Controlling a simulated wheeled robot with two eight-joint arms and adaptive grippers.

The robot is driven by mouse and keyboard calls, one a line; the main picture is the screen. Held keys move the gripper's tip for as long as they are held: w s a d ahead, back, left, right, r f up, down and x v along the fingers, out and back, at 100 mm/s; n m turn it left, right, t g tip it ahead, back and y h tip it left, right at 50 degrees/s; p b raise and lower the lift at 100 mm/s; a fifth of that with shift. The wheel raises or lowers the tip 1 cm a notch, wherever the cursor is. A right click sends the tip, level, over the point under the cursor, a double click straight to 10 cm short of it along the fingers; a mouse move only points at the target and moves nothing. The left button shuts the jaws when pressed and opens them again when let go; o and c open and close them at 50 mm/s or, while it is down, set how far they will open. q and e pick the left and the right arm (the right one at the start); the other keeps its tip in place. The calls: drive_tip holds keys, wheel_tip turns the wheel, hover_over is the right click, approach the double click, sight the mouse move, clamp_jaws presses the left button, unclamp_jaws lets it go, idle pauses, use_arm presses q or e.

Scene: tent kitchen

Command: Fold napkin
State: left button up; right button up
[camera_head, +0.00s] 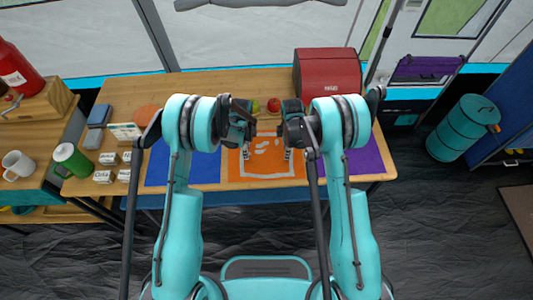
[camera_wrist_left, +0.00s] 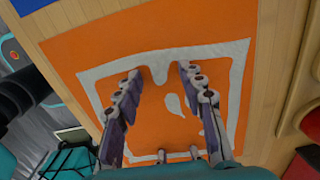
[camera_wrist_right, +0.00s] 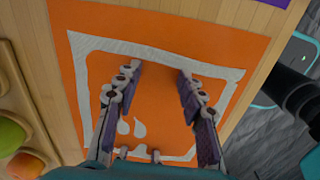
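The orange napkin (camera_head: 265,166) with a white printed border lies flat and spread on the wooden table. It fills much of the left wrist view (camera_wrist_left: 120,45) and the right wrist view (camera_wrist_right: 205,45). My left gripper (camera_head: 246,156) is over the napkin's left part; its fingers are apart with nothing between them (camera_wrist_left: 157,75). My right gripper (camera_head: 287,154) is over the napkin's right part; its fingers are also apart and empty (camera_wrist_right: 157,78). Both seem a little above the cloth; exact height is hard to tell. My arms hide parts of the napkin's sides.
A blue cloth (camera_head: 205,171) lies left of the napkin and a purple cloth (camera_head: 366,158) right of it. A red bread box (camera_head: 327,77) stands at the back right. A red fruit (camera_head: 273,104) lies behind the napkin.

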drive_tip(key=shift+f, duration=0.1)
use_arm(q)
drive_tip(key=shift+f+b, duration=0.25)
drive_tip(key=shift+b, duration=0.05)
use_arm(e)
drive_tip(key=shift+f, duration=0.15)
use_arm(q)
drive_tip(key=shift+r, duration=0.15)
drive_tip(key=c, duration=0.5)
use_arm(e)
drive_tip(key=c, duration=0.5)
use_arm(q)
clamp_jaws()
use_arm(e)
clamp_jaws()
use_arm(q)
drive_tip(key=shift+s, duration=0.1)
